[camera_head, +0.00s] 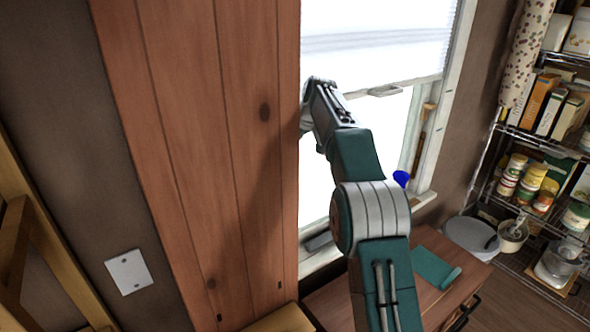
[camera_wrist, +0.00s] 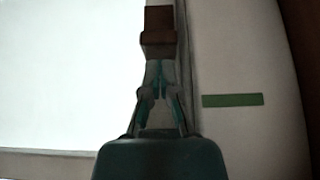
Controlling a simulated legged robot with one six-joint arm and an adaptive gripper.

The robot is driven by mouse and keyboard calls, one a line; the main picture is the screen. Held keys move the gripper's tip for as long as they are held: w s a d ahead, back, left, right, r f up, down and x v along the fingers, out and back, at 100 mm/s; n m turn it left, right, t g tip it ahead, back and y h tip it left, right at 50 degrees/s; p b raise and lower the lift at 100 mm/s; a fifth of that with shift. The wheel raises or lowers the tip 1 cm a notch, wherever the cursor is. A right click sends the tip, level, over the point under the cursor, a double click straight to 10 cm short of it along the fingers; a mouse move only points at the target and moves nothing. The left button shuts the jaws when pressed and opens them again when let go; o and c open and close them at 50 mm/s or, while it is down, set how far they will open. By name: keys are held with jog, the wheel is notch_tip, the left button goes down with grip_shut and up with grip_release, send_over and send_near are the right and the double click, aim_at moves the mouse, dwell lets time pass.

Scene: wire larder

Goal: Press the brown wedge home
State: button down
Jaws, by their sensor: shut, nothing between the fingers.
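The brown wedge (camera_wrist: 158,42) shows in the wrist view at the top middle, over the edge where the bright window pane meets the white frame. Its lower part is wider than its upper part. My gripper (camera_wrist: 159,68) points up at it, with its teal fingertips together just below the wedge's lower edge. I cannot tell whether they touch it. My gripper holds nothing.
A green strip (camera_wrist: 233,99) lies on the white frame. The wooden panel (camera_head: 200,150) stands close left of my arm. A blue object (camera_head: 401,178) is by the window sill. A wooden cabinet (camera_head: 425,290) stands below, and a loaded wire shelf (camera_head: 540,140) at right.

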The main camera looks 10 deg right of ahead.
jog(key=shift+f, duration=2.5)
notch_tip(320, 180, up, 7)
jog(key=shift+s+r, duration=0.1)
jog(key=shift+s, duration=0.05)
